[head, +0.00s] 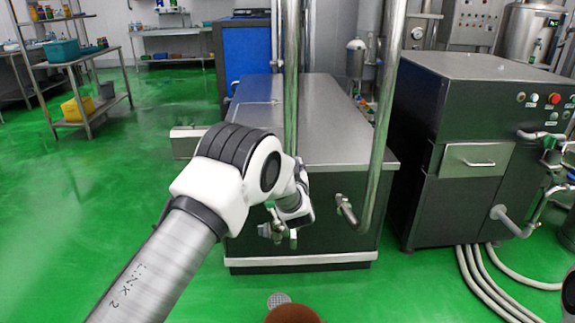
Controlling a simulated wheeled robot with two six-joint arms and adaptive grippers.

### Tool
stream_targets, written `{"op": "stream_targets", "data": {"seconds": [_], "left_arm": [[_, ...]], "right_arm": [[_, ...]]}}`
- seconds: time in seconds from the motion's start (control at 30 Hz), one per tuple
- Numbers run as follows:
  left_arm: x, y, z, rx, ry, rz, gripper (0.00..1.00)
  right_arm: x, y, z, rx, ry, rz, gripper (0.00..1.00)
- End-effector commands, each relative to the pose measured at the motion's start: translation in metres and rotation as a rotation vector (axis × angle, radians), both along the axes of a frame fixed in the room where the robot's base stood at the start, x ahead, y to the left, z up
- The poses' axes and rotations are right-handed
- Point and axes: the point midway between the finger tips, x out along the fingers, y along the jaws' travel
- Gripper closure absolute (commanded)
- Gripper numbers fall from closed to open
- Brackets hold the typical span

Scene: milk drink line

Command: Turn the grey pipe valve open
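Grey metal fittings (265,231), which look like the pipe valve, stick out from the front of a low steel cabinet (335,185). My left arm reaches in from the lower left, and its wrist end and gripper (297,212) are right at these fittings, in front of the left upright pipe. The arm hides part of the valve, so its handle position is unclear. The fingers are too small and covered to show whether they touch or grip it.
A bent steel pipe (380,130) with a side stub (346,212) stands right of my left gripper. A dark control cabinet (470,150) is farther right, with pale hoses (483,285) on the floor. Green floor at left is clear up to a shelf rack (92,108).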

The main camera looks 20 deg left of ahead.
Motion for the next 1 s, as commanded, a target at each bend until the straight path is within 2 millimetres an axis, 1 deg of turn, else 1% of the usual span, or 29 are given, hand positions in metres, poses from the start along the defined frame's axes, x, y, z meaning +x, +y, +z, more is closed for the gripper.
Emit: {"op": "stream_targets", "data": {"seconds": [0.23,0.7,0.73,0.77,0.8,1.0], "left_arm": [[0.0022,-0.004,0.0009,0.064,0.03,0.0,1.0],[0.0024,-0.0048,0.0005,0.079,0.037,-0.001,1.0],[0.0024,-0.0048,0.0005,0.079,0.037,-0.001,0.51],[0.0024,-0.0048,0.0005,0.078,0.036,-0.001,0.4],[0.0024,-0.0048,0.0004,0.078,0.036,-0.001,0.35],[0.0022,-0.0046,0.0002,0.076,0.036,-0.001,0.35]], "right_arm": [[0.0,0.0,0.0033,0.0,0.0,0.0,0.6],[0.0,0.0,0.0034,0.0,0.0,0.0,0.6],[0.0,0.0,0.0034,0.0,0.0,0.0,0.6],[0.0,0.0,0.0034,0.0,0.0,0.0,0.6],[0.0,0.0,0.0034,0.0,0.0,0.0,0.6],[0.0,0.0,0.0034,0.0,0.0,0.0,0.6]]}}
